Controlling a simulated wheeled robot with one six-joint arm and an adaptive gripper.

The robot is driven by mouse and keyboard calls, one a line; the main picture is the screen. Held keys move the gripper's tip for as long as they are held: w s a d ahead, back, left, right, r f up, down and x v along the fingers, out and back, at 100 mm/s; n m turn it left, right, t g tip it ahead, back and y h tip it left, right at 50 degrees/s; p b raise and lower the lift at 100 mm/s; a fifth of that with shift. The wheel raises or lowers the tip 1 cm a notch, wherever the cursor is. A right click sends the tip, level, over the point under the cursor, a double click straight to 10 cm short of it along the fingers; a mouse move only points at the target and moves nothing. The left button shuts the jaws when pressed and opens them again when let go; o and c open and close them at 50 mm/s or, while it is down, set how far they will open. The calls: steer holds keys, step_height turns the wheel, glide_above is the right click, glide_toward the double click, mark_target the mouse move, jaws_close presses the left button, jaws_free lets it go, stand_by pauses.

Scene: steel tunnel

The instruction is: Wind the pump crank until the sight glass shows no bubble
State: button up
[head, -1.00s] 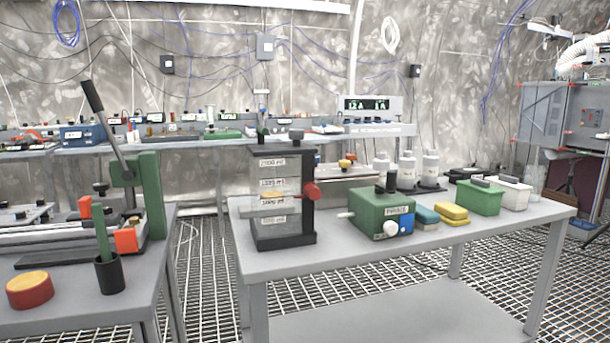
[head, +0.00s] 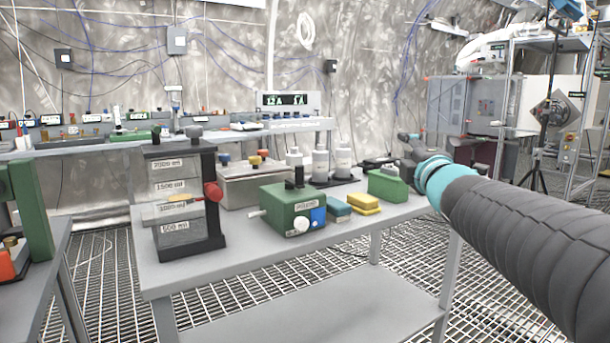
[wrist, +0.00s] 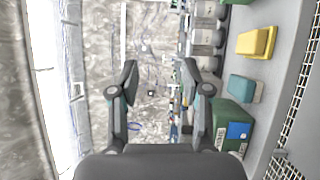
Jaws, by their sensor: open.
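A green box (head: 292,207) with a dark upright knob on top, a white side handle, a white front dial and a blue panel stands on the grey table. It also shows in the wrist view (wrist: 232,118). I cannot tell whether its handle is the pump crank. Left of it stands a black-framed clear gauge (head: 186,200) with ml labels and a red side knob. I cannot make out a bubble in it. My gripper (wrist: 160,78) is open and empty, above the table's right part, apart from both. In the head view its fingers are small and partly hidden.
A teal sponge (head: 337,206) and a yellow sponge (head: 363,203) lie right of the green box. A green container (head: 387,186) stands near my arm. White-capped bottles (head: 342,160) and a metal case (head: 252,182) stand behind. The table's front strip is bare.

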mark_target(300, 184)
steer(key=w+a+r+n+g+y, duration=0.1)
steer(key=w+a+n+g+y, duration=0.2)
steer(key=n+y, duration=0.5)
steer(key=w+a+r+n+g+y, duration=0.1)
steer(key=w+a+n+g+y, duration=0.2)
steer(key=n, duration=0.8)
step_height(300, 184, down, 8)
steer(key=s+a+n+g+y, duration=0.2)
steer(key=s+n+g+y, duration=0.15)
steer(key=n+g, duration=0.8)
steer(key=shift+n+t+y, duration=0.35)
steer(key=shift+n+t, duration=0.4)
steer(key=shift+t, duration=0.1)
steer(key=w+a, duration=0.1)
steer(key=a, duration=0.3)
steer(key=w+a, duration=0.1)
steer(key=a, duration=0.4)
steer(key=w+a+p, duration=0.1)
steer(key=a, duration=0.3)
steer(key=shift+a+r, duration=0.1)
steer(key=shift+a, duration=0.15)
jaws_close()
